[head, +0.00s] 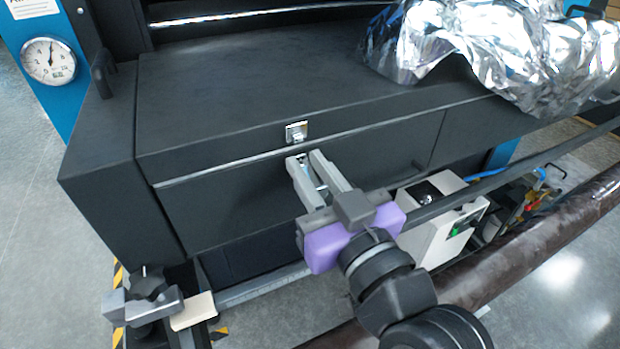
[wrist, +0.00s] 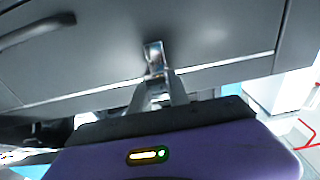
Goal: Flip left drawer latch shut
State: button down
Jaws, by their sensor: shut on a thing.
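The left drawer latch (head: 297,131) is a small silver metal catch. Its upper plate sits on the dark cabinet edge just above the drawer seam. My gripper (head: 308,158) is just below it, at the front of the black drawer (head: 228,196), with its grey fingers close together. In the wrist view the shiny latch (wrist: 153,52) rises just past the fingertips (wrist: 158,80). The fingers are shut on the lower part of the latch, which they mostly hide.
Crumpled silver foil (head: 490,50) lies on the cabinet top at right. A white box (head: 440,225) and a long dark roll (head: 540,235) are at lower right. A pressure gauge (head: 48,61) is at upper left. A dark handle (wrist: 35,32) shows in the wrist view.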

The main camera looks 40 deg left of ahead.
jog(key=f+y+b, duration=0.1)
jog(key=b, duration=0.4)
jog(key=shift+f+y, duration=0.3)
jog(key=shift+f, duration=0.05)
jog(key=t+y+b, duration=0.1)
jog(key=b, duration=0.5)
jog(key=shift+d+f, duration=0.1)
jog(key=shift+f, duration=0.1)
jog(key=y+b, duration=0.1)
jog(key=b, duration=0.2)
jog(key=shift+y+b, duration=0.4)
jog(key=shift+b, duration=0.65)
jog(key=shift+r+t+b, duration=0.15)
jog(key=shift+t+b, duration=0.15)
jog(key=shift+b, duration=0.05)
jog(key=c, duration=1.2)
grip_release()
jog(key=shift+c, duration=0.2)
